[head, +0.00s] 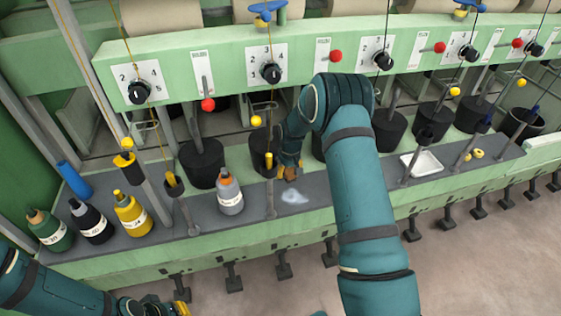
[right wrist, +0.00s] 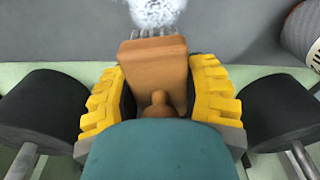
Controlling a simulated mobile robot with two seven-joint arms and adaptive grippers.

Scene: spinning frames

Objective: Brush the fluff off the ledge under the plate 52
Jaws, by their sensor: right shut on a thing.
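White fluff (head: 293,197) lies on the dark grey ledge (head: 320,190) just in front of my right gripper. In the right wrist view the fluff (right wrist: 155,12) is at the top edge, partly cut off. My right gripper (head: 285,168) is shut on a brown wooden brush (right wrist: 153,75). Its grey bristles point at the fluff and meet its near edge in that view; I cannot tell whether they touch it. My left gripper (head: 166,307) is low at the bottom edge, and its fingers are too small to judge. I cannot make out a plate numbered 52.
A grey bottle (head: 229,192) stands left of the fluff. Green, black and yellow bottles (head: 131,213) stand further left. A white tray (head: 422,163) lies to the right. Black cans (head: 203,163) line the back of the ledge, and thin upright rods stand along it.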

